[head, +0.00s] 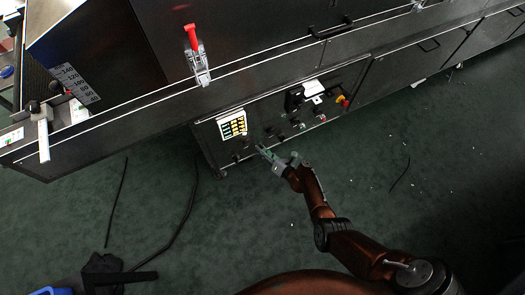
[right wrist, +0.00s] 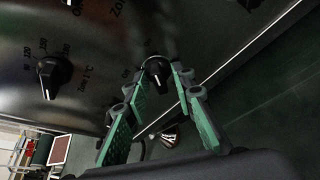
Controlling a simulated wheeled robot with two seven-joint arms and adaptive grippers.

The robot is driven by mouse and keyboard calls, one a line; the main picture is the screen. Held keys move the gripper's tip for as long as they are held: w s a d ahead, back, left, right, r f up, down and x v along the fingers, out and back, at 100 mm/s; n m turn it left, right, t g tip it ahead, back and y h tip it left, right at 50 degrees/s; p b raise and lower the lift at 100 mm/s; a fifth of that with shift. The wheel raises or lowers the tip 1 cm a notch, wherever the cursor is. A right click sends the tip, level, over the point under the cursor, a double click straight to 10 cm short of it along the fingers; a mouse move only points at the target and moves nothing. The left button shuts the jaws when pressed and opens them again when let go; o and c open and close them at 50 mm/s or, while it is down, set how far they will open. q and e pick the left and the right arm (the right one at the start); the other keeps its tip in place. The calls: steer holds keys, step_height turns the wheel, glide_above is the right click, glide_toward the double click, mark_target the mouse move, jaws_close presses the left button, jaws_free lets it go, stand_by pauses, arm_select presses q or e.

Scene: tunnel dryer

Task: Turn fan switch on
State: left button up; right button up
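The control panel (head: 285,112) is on the lower front of the dark machine and carries several knobs. In the right wrist view, a black switch knob (right wrist: 156,72) with a pale pointer line sits on the panel, with "On" lettering beside it. I cannot read a fan label. My right gripper (head: 261,151) is at the panel's lower left part. In the right wrist view its green-padded fingers (right wrist: 158,76) are open, one on each side of the knob. I cannot tell whether they touch it. My left gripper is not in view.
A second knob (right wrist: 54,73) with a temperature scale is left of the switch. A keypad (head: 233,124) is on the panel's left end. A red-handled clamp (head: 196,55) is above. Black cables (head: 186,205) lie on the green floor, which is otherwise mostly clear.

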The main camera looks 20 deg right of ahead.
stand_by(0.3)
steer(key=v, duration=1.2)
stand_by(0.5)
